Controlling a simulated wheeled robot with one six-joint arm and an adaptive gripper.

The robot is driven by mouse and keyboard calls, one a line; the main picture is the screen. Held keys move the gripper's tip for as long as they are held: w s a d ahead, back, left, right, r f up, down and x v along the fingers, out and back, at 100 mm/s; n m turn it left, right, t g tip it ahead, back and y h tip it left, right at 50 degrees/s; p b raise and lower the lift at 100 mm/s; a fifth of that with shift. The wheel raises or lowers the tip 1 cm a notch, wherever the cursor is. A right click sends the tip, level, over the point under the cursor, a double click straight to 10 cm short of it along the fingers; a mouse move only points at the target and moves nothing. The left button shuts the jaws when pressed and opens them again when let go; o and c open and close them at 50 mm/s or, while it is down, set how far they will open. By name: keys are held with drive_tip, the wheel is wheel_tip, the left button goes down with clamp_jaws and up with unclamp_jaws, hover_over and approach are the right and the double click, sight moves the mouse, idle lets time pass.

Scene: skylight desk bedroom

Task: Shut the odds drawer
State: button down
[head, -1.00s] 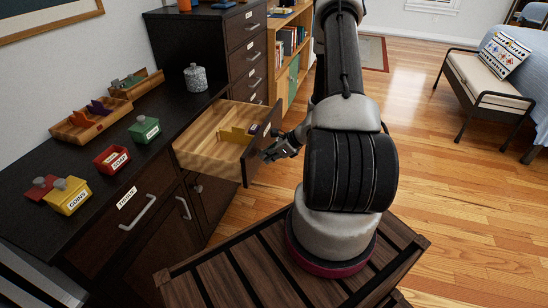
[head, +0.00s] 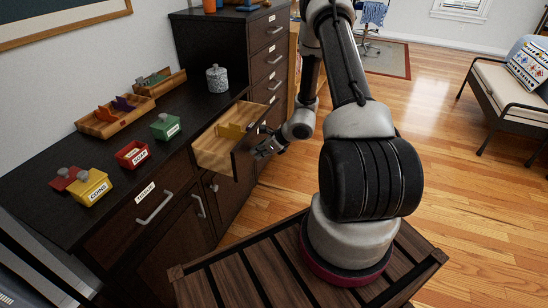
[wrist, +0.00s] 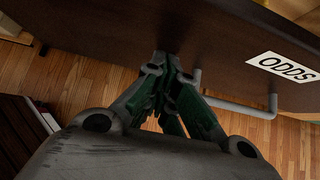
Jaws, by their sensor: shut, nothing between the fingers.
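The odds drawer (head: 215,153) is pulled out from the dark desk, with a light wooden inside and a dark front. A yellow item (head: 232,130) lies in it. In the wrist view its dark front (wrist: 110,30) fills the top, with the white ODDS label (wrist: 284,68) and a grey bar handle (wrist: 240,109) at right. My gripper (head: 262,152) is at the outer face of the drawer front. In the wrist view my gripper (wrist: 165,65) is shut and empty, its fingertips at the front panel left of the handle. Whether they touch it I cannot tell.
On the desk top (head: 75,150) stand a yellow COINS box (head: 90,187), a red box (head: 132,154), a green box (head: 166,127), wooden trays (head: 115,118) and a speckled jar (head: 217,79). A closed drawer handle (head: 154,207) sticks out at left. Floor is open at right.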

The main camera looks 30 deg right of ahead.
drive_tip(key=w+a, duration=0.3)
drive_tip(key=w, duration=0.1)
drive_tip(key=w+a, duration=0.4)
drive_tip(key=w, duration=0.1)
drive_tip(key=w+a, duration=0.4)
drive_tip(key=w, duration=0.1)
drive_tip(key=shift+w+a, duration=0.15)
drive_tip(key=shift+w, duration=0.05)
drive_tip(key=shift+w+r, duration=0.1)
drive_tip(key=shift+w, duration=0.05)
drive_tip(key=shift+a, duration=0.1)
